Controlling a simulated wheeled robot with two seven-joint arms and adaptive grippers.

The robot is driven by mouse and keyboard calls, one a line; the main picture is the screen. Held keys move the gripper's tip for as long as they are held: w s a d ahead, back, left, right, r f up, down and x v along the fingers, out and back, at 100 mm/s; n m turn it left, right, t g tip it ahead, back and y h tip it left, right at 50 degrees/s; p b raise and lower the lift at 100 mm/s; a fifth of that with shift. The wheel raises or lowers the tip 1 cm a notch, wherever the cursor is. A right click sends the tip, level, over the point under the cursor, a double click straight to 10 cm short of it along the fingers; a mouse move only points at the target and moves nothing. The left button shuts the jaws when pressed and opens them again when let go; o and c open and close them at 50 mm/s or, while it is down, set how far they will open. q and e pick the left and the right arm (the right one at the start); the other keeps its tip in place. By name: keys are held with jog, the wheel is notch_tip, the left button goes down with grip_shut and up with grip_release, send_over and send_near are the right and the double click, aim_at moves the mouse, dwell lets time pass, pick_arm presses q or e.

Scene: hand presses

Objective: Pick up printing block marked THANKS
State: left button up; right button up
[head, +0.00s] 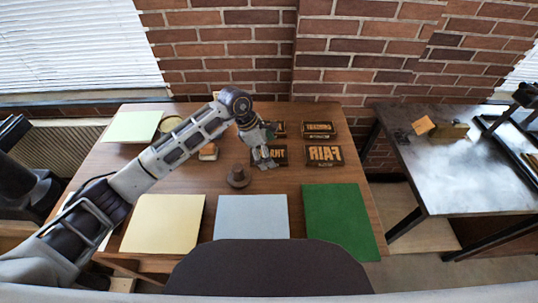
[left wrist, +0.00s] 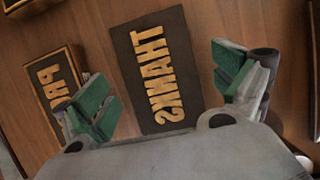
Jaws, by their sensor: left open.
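The THANKS printing block (left wrist: 160,70) is a dark block with raised, mirrored gold letters. It lies flat on the wooden table (head: 230,105). In the head view the block (head: 282,154) is partly hidden by my left gripper (head: 264,158). In the left wrist view my left gripper (left wrist: 168,92) is open, its green-padded fingers on either side of the THANKS block with visible gaps. Nothing is held. I cannot tell the exact height above the block. My right gripper is in neither view.
The FAIR block (head: 324,155) lies close to the right, with another block (head: 319,129) behind it. A dark round knobbed object (head: 238,176) stands left of the gripper. Yellow (head: 163,222), blue-grey (head: 250,216) and green (head: 340,220) sheets lie along the front.

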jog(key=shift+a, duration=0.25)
pick_arm(q)
jog(key=c, duration=1.3)
jog(key=shift+c, duration=0.2)
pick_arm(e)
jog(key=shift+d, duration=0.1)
pick_arm(q)
jog(key=shift+r, duration=0.15)
notch_tip(320, 180, up, 8)
jog(key=shift+r+b, duration=0.25)
jog(key=shift+b, duration=0.1)
jog(key=shift+r, duration=0.65)
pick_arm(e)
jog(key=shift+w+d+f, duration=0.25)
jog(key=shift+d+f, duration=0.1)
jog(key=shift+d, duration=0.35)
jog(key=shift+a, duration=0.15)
